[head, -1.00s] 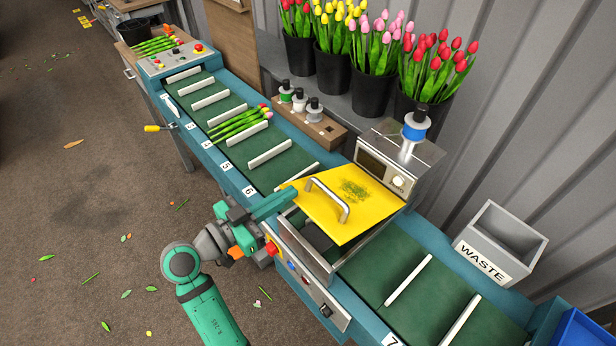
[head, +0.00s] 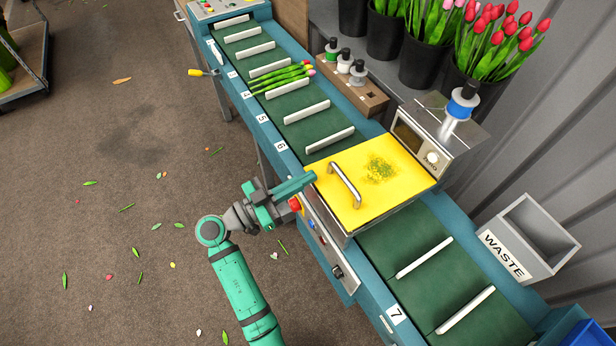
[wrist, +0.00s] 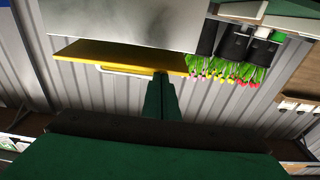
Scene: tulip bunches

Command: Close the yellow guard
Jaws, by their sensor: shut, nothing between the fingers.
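The yellow guard (head: 351,203) with its metal handle (head: 345,184) lies flat over the top of the machine box on the conveyor, level with the box rim.
The conveyor (head: 400,235) has white dividers, and a tulip bunch (head: 281,79) lies on it. A control box with a blue-topped spool (head: 463,102) stands behind the guard. A red button (head: 295,203) is close below my gripper. The waste bin (head: 528,240) stands right.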

